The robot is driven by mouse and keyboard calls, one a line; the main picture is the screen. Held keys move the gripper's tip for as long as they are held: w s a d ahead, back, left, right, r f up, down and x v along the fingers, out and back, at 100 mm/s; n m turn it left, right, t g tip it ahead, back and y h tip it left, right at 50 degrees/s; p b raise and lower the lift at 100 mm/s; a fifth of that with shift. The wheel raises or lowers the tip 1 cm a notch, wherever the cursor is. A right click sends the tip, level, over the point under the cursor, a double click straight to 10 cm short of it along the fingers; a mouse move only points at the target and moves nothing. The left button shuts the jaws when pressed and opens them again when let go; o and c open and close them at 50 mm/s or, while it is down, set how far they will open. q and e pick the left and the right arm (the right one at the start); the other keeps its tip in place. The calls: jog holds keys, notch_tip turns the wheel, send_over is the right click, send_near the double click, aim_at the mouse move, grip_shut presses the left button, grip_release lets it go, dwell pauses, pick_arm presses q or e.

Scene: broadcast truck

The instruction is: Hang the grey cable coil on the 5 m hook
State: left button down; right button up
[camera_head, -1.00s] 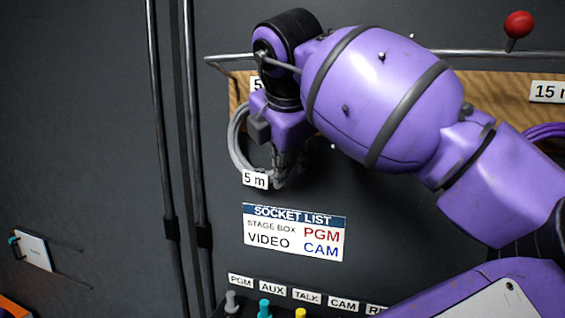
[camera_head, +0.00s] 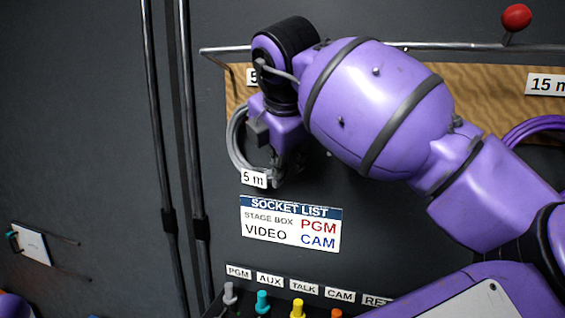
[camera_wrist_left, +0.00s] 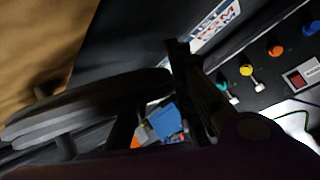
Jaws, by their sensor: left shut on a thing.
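The grey cable coil (camera_head: 236,150) hangs upright in front of the wall below the wooden board, with a white "5 m" tag (camera_head: 254,178) at its bottom. My left gripper (camera_head: 281,176) is shut on the coil's lower right side. In the left wrist view the coil (camera_wrist_left: 95,103) is a dark, thick band running to the fingers (camera_wrist_left: 195,95). A "5" label (camera_head: 252,77) on the board is partly covered by my left wrist. The 5 m hook is hidden behind my wrist in the head view, so I cannot tell whether the coil rests on it. My right gripper is out of view.
A metal rail (camera_head: 420,46) with a red knob (camera_head: 516,17) crosses above the board. A purple coil (camera_head: 535,126) hangs under the "15 m" label (camera_head: 545,85). A socket list (camera_head: 291,223) and coloured plugs (camera_head: 263,302) are below. Vertical pipes (camera_head: 160,120) stand at left.

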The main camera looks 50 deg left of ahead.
pick_arm(q)
jog(key=shift+r, duration=0.1)
jog(key=c, duration=1.5)
grip_release()
jog(key=shift+o, duration=0.2)
jog(key=v, duration=1.2)
